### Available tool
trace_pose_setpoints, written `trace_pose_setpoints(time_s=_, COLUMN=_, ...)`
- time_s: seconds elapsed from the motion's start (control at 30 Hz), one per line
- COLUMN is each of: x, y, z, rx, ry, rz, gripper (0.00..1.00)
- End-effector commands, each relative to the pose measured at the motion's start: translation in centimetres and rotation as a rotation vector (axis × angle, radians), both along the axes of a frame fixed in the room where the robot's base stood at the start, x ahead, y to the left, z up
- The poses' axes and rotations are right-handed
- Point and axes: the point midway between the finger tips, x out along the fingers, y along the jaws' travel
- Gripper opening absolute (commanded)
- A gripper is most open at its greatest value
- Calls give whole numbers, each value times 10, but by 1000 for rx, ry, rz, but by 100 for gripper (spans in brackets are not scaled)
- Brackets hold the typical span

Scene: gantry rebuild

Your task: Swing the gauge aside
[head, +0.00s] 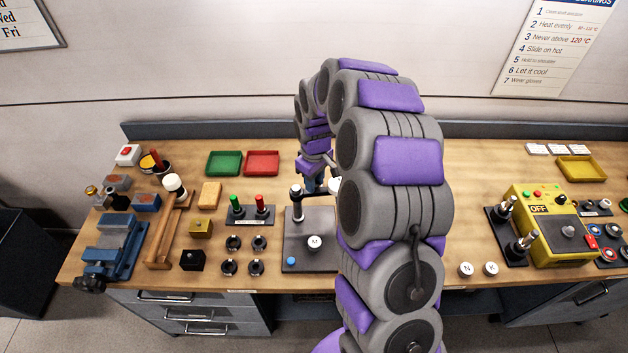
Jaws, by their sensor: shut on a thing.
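The gauge (334,186) shows as a white round edge at the end of a dark swing arm, mostly hidden behind my arm. The swing arm runs right from a black post with a light cap (296,190). The post stands on a grey base plate (297,236) on the bench. A white disc marked M (314,242) and a small blue button (291,261) are on the plate. My gripper (316,184) reaches down at the gauge, just right of the post, and is shut on it. The exact grip is hidden by my arm.
A green tray (224,163) and a red tray (262,163) lie behind left. Green and red handled tools (251,211) and several black rings (245,254) are left of the plate. A blue vise (115,245) is far left. A yellow OFF box (550,225) stands right.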

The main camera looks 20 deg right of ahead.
Motion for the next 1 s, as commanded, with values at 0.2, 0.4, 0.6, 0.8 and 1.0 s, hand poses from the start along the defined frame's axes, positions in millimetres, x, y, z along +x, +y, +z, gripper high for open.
trace_pose_setpoints(time_s=0.2, x=8, y=-1, z=2, rx=1, ry=-7, rz=107, gripper=0)
trace_pose_setpoints(time_s=0.4, x=10, y=-1, z=2, rx=-2, ry=-7, rz=158, gripper=0)
trace_pose_setpoints(time_s=0.6, x=11, y=-2, z=2, rx=-2, ry=-7, rz=175, gripper=0)
trace_pose_setpoints(time_s=0.8, x=12, y=-2, z=2, rx=-2, ry=-8, rz=175, gripper=0)
trace_pose_setpoints(time_s=1.0, x=12, y=-2, z=2, rx=-1, ry=-8, rz=174, gripper=38)
